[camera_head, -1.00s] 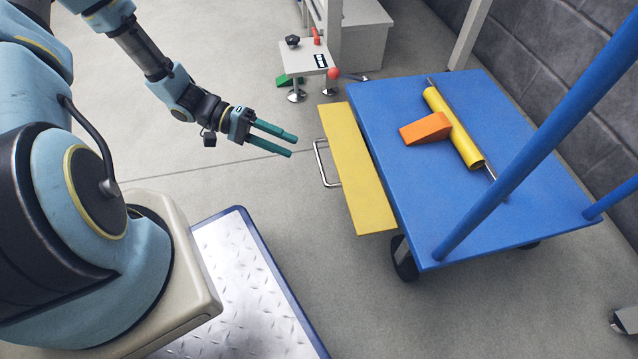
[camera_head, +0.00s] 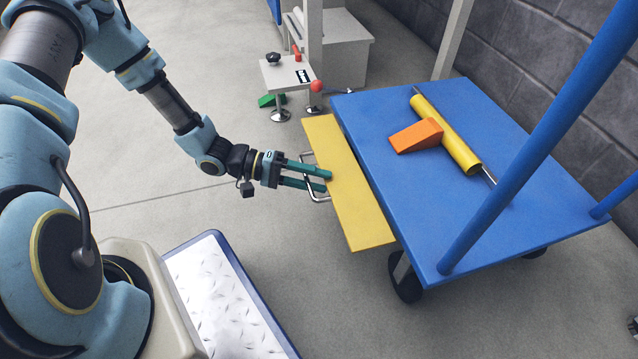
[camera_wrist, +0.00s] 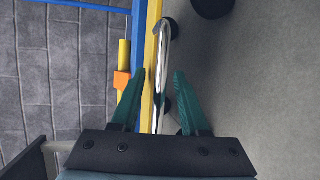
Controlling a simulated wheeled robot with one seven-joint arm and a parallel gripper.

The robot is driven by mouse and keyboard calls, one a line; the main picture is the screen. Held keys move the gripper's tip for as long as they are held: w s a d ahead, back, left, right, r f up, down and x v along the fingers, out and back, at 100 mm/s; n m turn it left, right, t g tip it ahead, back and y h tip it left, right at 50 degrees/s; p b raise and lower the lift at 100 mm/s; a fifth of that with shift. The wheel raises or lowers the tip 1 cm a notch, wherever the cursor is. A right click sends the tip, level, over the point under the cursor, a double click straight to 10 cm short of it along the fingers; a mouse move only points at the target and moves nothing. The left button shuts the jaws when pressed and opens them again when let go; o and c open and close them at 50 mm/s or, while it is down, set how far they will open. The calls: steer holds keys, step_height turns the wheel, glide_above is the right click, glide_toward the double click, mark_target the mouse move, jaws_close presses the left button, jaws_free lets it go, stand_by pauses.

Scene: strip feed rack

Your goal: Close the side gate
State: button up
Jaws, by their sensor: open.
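The side gate is a yellow panel (camera_head: 348,182) along the left side of the blue cart (camera_head: 500,200). It lies roughly flat, folded outward from the deck edge. A metal bar handle (camera_head: 308,176) sticks out from its left edge. My gripper (camera_head: 328,180) is at the handle with its green fingers apart. In the wrist view, the handle (camera_wrist: 161,65) runs between the two open fingertips (camera_wrist: 157,80), and the yellow gate edge (camera_wrist: 148,70) is beside it. I cannot tell whether a finger touches the handle.
On the cart lie a yellow roller (camera_head: 447,135) and an orange wedge (camera_head: 416,136). A blue post (camera_head: 540,150) rises at the cart's near side. A small stand with a red knob (camera_head: 316,86) is behind the gate.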

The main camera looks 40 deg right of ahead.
steer(key=shift+s+d, duration=0.25)
steer(key=shift+d, duration=0.05)
steer(key=shift+c, duration=0.3)
steer(key=shift+f, duration=0.1)
steer(key=c, duration=0.6)
steer(key=shift+a, duration=0.1)
jaws_close()
